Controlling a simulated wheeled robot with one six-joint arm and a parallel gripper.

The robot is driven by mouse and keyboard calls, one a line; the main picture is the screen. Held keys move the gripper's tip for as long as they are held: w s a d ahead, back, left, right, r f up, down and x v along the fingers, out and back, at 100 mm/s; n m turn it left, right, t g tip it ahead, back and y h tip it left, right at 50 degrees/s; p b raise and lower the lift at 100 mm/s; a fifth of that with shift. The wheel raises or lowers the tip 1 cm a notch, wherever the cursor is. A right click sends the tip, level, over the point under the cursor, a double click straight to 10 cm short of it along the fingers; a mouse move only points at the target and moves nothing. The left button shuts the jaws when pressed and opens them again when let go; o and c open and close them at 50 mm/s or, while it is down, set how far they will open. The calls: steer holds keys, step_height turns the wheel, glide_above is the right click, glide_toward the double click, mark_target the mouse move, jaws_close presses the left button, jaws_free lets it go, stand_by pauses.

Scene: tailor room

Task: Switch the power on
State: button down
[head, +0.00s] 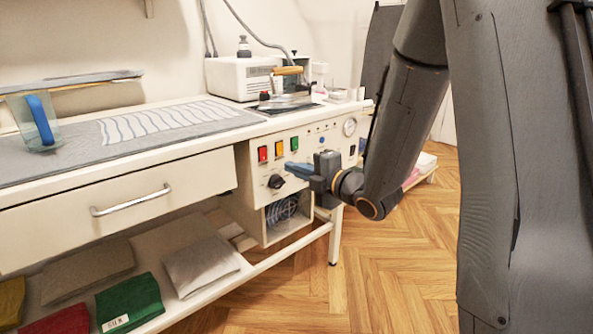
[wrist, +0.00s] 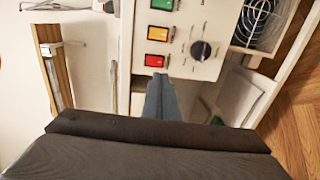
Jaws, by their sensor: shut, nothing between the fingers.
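The control panel (head: 315,143) on the front of the ironing table has a red switch (head: 263,154), an orange switch (head: 279,148) and a green switch (head: 294,143) in a row. A black knob (head: 276,182) sits below them. In the wrist view the red switch (wrist: 156,61) is nearest my fingertips, with the orange switch (wrist: 157,34) and green switch (wrist: 162,5) beyond. My gripper (head: 290,168) is shut and empty in front of the panel. In the wrist view its blue-grey fingertips (wrist: 160,78) appear just short of the red switch. I cannot tell whether they touch anything. The switch labels are unreadable.
A drawer with a metal handle (head: 130,200) is left of the panel. A round fan grille (head: 283,209) is below it. An iron (head: 285,101) and a white machine (head: 240,77) are on the tabletop. Folded cloths lie on the lower shelf. The wooden floor (head: 400,260) is clear.

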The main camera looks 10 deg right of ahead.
mark_target(264, 159)
steer(key=b+x, duration=0.1)
steer(key=x, duration=0.9)
steer(key=shift+w+a, duration=0.1)
steer(key=shift+w, duration=0.05)
steer(key=shift+f, duration=0.1)
steer(key=shift+w+f+b, duration=0.15)
steer(key=shift+b, duration=0.35)
steer(key=shift+a, duration=0.2)
steer(key=shift+d, duration=0.1)
steer(key=shift+s+d, duration=0.2)
steer(key=shift+s, duration=0.2)
steer(key=f+v, duration=0.3)
steer(key=v, duration=1)
steer(key=shift+d+p, duration=0.15)
steer(key=shift+p, duration=0.3)
